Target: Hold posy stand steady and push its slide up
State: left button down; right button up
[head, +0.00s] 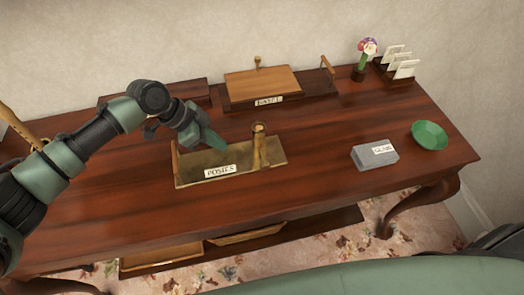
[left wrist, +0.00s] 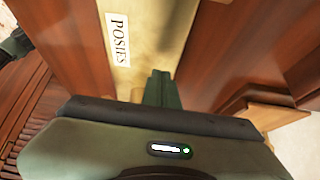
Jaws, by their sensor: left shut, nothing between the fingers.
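The posy stand (head: 235,163) is a brass tray with a white "POSIES" label on its front edge. It lies on the dark wooden desk, left of the middle. A brass upright (head: 259,150) with a rounded top rises from its right part; I take this to be the slide. My left gripper (head: 219,145) is shut and empty, pointing down over the rear middle of the stand, left of the upright. In the left wrist view the shut fingers (left wrist: 161,88) show near the brass tray (left wrist: 145,40); contact cannot be told. My right gripper is not in view.
A grey labelled block (head: 366,159) and a green bowl (head: 430,135) lie right on the desk (head: 320,190). Behind stand a wooden board on a labelled base (head: 262,83), a posy in a holder (head: 364,65) and a card rack (head: 398,68). Bare wood lies between stand and block.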

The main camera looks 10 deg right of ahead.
pick_arm(q)
jog(key=shift+f+b, duration=0.55)
jog(key=shift+f, duration=0.55)
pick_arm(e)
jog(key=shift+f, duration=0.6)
